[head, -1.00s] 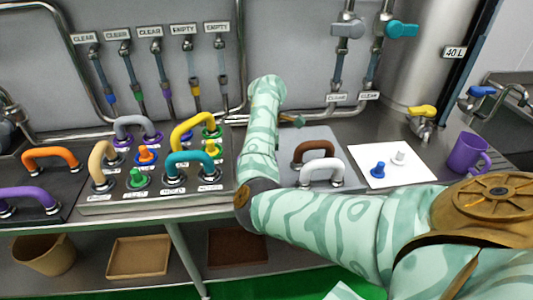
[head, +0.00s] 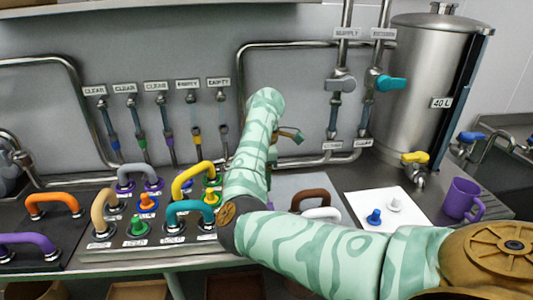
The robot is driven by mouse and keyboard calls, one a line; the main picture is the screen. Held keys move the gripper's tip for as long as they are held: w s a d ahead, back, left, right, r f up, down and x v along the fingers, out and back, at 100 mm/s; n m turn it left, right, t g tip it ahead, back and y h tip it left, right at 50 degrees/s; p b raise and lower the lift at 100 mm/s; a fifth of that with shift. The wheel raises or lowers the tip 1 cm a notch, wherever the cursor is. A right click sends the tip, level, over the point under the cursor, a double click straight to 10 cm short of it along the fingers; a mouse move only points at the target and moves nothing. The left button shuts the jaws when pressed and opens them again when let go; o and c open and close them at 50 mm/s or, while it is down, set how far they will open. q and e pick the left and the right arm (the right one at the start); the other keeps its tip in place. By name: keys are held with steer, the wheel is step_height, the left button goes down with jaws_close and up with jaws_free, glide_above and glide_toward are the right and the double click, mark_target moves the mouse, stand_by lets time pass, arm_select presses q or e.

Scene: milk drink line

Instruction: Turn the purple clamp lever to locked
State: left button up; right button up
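Small purple parts (head: 125,187) sit at the feet of the grey U-shaped pipe at the back left of the fitting panel (head: 100,257). A purple band (head: 170,140) is also on the third hanging hose. I cannot tell which is the clamp lever, or its setting. My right arm crosses the middle, its forearm upright right of the panel. A small metal part behind the wrist looks like my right gripper (head: 290,136); its fingers are too small and hidden to read. It is apart from the purple parts. My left gripper is out of view.
Yellow (head: 194,175), teal (head: 190,208) and beige (head: 101,207) U-pipes crowd the panel. Orange (head: 53,200) and purple (head: 28,240) U-pipes lie left. A white mat (head: 410,215), purple mug (head: 462,198) and steel tank (head: 425,80) stand right.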

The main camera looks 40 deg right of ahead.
step_height(320, 180, up, 5)
steer(key=shift+r+p, duration=0.1)
steer(key=shift+p, duration=0.35)
